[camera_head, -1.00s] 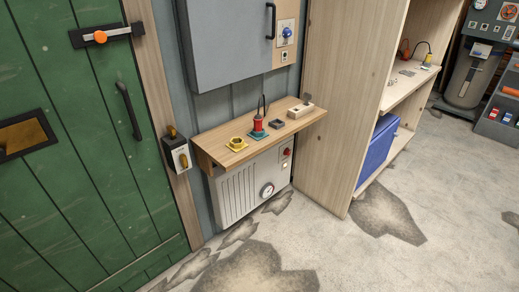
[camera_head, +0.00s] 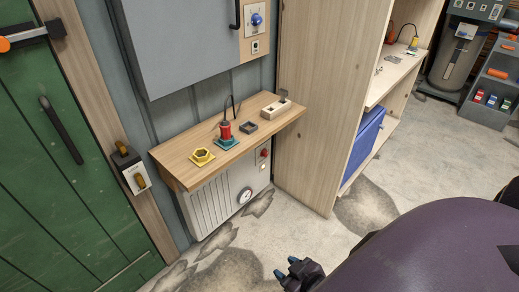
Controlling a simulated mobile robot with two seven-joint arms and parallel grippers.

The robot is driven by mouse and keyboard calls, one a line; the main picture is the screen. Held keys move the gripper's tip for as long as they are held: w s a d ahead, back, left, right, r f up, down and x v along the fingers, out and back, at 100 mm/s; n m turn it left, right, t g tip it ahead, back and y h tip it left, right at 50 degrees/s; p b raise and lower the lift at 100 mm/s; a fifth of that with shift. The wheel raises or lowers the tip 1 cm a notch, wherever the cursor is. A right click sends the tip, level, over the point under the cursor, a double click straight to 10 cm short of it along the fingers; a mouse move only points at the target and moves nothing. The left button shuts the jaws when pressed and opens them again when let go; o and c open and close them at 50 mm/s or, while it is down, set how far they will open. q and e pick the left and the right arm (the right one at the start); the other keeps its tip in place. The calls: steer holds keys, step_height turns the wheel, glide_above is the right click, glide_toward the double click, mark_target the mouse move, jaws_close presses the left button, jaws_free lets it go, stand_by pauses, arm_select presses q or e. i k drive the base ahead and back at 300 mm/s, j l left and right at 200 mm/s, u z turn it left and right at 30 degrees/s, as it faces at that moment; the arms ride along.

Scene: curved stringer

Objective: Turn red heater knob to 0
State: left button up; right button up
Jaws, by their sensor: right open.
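The white heater (camera_head: 222,203) stands against the wall under a wooden shelf. Its small red knob (camera_head: 264,153) is at the upper right of its front, just below the shelf edge; its setting is too small to read. A round gauge (camera_head: 244,196) sits lower on the heater. My right gripper (camera_head: 286,268) shows at the bottom edge, open and empty, with blue fingertips. It is in front of the heater, lower in the picture than the knob and well apart from it. My left gripper is not in view.
The wooden shelf (camera_head: 180,160) juts out above the heater and carries a yellow hex piece (camera_head: 202,157), a red piece with a cable (camera_head: 225,131) and small blocks. A tall wooden rack (camera_head: 325,100) stands right of the heater. The floor in front is clear.

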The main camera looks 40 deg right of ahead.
mark_target(264, 154)
steer(key=i+l, duration=0.15)
steer(key=l, duration=0.2)
steer(key=i+l, duration=0.2)
steer(key=l, duration=0.2)
steer(key=i+l+u, duration=0.1)
steer(key=l, duration=0.25)
steer(key=i+l, duration=0.2)
steer(key=l, duration=0.2)
steer(key=i+l, duration=0.15)
steer(key=l, duration=0.25)
steer(key=u, duration=0.05)
